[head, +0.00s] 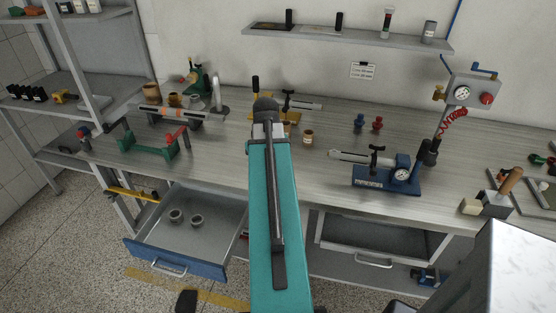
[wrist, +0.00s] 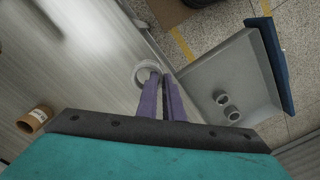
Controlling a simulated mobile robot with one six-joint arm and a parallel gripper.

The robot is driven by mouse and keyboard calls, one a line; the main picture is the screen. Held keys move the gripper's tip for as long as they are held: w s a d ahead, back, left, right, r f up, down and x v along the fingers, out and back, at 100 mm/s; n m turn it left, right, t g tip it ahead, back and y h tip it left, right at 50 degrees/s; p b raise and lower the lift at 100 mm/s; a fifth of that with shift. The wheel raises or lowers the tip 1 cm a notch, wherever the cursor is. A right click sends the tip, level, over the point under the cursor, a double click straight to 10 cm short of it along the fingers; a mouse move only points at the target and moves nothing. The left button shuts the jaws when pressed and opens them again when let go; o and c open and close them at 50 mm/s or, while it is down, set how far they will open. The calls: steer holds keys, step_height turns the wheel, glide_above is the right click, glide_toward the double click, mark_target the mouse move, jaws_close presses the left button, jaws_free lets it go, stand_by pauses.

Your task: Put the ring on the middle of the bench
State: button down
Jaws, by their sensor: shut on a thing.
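In the wrist view a pale grey ring (wrist: 138,76) is at the tips of my gripper (wrist: 161,77), whose two purple fingers are shut on it. The ring shows against the bench top near its front edge; its height above the bench is hard to tell. The bench (head: 317,170) is long, with a pale wood-grain top. In the head view my teal arm hides the gripper and the held ring.
An open drawer (head: 208,250) below the bench front holds two grey ring-like pieces (head: 186,219). Bare surface lies right of my arm.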

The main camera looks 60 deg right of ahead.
steer(key=w+d+p, duration=0.1)
steer(key=d, duration=0.2)
steer(key=w+d+p, duration=0.1)
steer(key=d, duration=0.3)
steer(key=w+d+f+p, duration=0.1)
steer(key=w+d, duration=0.1)
steer(key=d, duration=0.1)
steer(key=shift+w+d, duration=0.1)
steer(key=shift+d, duration=0.25)
steer(key=shift+f, duration=0.15)
steer(key=shift+f+p, duration=0.95)
steer(key=shift+f, duration=0.7)
steer(key=shift+f, duration=0.15)
steer(key=c, duration=1.9)
jaws_free()
steer(key=shift+r, duration=0.2)
